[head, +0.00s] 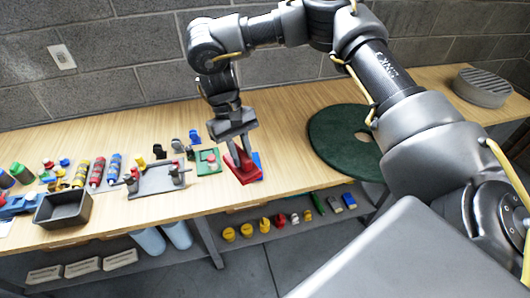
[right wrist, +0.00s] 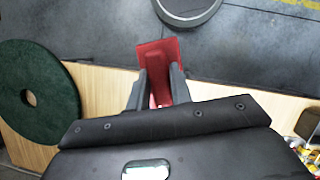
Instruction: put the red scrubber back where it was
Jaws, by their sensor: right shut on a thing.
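My right gripper (head: 236,144) reaches down over the front part of the wooden table and is shut on the red scrubber (head: 243,167). In the right wrist view the red scrubber (right wrist: 158,62) sits between the two fingers of my right gripper (right wrist: 157,88), its flat red part sticking out past the fingertips. A blue thing (head: 257,164) lies just behind and to the right of the scrubber. I cannot tell whether the scrubber touches it or the table. My left gripper is not in view.
A green pad (head: 208,161) and a grey tray with upright parts (head: 153,181) are left of the scrubber. A large dark green disc (head: 335,130) lies to the right. A dark bin (head: 62,209) and several bottles stand farther left. A lower shelf holds several small coloured things.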

